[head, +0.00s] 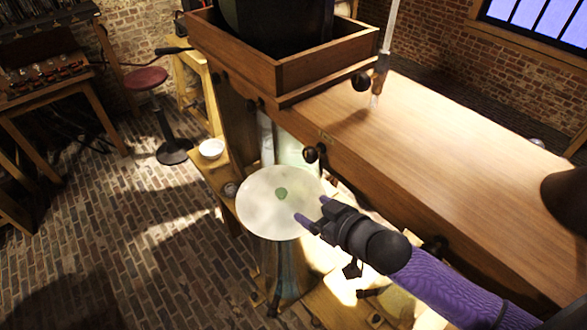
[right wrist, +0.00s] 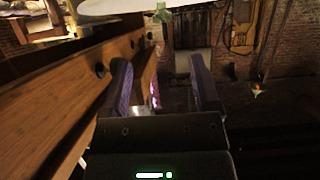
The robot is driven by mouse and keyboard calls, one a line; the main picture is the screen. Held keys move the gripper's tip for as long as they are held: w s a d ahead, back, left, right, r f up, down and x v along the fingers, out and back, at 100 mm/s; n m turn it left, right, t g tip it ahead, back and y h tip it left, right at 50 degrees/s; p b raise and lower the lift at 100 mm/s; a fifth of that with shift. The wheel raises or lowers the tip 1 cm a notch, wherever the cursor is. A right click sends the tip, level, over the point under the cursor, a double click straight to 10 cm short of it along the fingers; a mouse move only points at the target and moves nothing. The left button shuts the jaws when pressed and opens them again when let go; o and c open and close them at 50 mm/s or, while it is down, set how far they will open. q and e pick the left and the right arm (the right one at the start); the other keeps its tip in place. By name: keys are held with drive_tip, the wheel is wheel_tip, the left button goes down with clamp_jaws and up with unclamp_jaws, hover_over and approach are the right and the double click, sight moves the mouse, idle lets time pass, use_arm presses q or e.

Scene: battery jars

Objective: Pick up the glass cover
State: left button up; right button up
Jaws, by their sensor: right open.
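The glass cover (head: 262,218) is a pale round disc with a small green knob (head: 281,193) at its middle. It lies flat on top of a tall glass jar (head: 283,265) beside the wooden bench. My right gripper (head: 309,208) is open and empty, its purple fingers over the cover's right edge in the head view, short of the knob. In the right wrist view the cover (right wrist: 105,7) shows at the top edge, with the green knob (right wrist: 161,14) beyond and between the open fingers (right wrist: 159,75). My left gripper is not in view.
A long wooden bench (head: 450,130) with round dark knobs stands close on the right of the jar. A wooden tray (head: 270,75) holds a dark container. A white bowl (head: 211,149) sits on a low shelf. A red stool (head: 145,78) stands on the brick floor, which is mostly open at left.

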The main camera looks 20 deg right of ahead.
sight(284, 194)
drive_tip(key=x, duration=1)
drive_tip(key=shift+a+b, duration=0.2)
drive_tip(key=shift+b, duration=0.2)
drive_tip(key=shift+s+d, duration=0.1)
drive_tip(key=shift+c, duration=0.4)
clamp_jaws()
drive_tip(key=shift+r, duration=0.1)
